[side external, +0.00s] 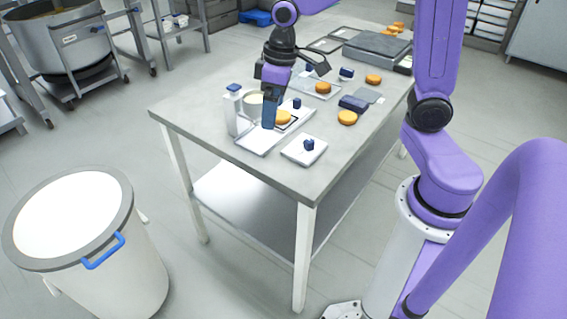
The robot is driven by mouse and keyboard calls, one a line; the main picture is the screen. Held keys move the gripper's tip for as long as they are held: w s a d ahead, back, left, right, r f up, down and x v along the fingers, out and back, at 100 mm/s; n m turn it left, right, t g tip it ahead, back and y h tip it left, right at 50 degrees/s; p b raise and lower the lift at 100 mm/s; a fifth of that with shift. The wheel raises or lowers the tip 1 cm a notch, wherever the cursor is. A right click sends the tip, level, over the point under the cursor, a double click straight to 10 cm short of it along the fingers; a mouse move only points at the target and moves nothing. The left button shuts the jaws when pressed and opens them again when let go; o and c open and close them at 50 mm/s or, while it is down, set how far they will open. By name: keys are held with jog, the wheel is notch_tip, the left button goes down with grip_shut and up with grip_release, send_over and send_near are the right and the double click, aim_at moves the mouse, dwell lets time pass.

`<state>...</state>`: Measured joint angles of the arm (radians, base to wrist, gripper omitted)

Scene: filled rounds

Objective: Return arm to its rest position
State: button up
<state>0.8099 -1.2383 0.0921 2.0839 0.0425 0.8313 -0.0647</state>
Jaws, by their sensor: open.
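My gripper (270,112) hangs over the near left part of the grey work table (210,107), fingers pointing down, beside an orange-brown round (284,118). It is open, and one dark blue finger shows most clearly. I cannot tell whether the finger touches the tray below it. The purple arm reaches in from above and from the right. A white tray (256,140) lies under and in front of the gripper.
A white bottle (232,112) and a pale tub (252,104) stand close left of the gripper. A small plate (304,152) with a dark blue piece lies at the near edge. More rounds (347,118) lie to the right. A large grey scale-like box (376,47) stands at the back.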

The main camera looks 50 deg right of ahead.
jog(key=s+a+n+g, duration=0.1)
jog(key=s+n, duration=0.6)
jog(key=s, duration=1.4)
jog(key=shift+s+a+f+h, duration=0.2)
jog(key=shift+f+h, duration=0.1)
jog(key=shift+f, duration=0.15)
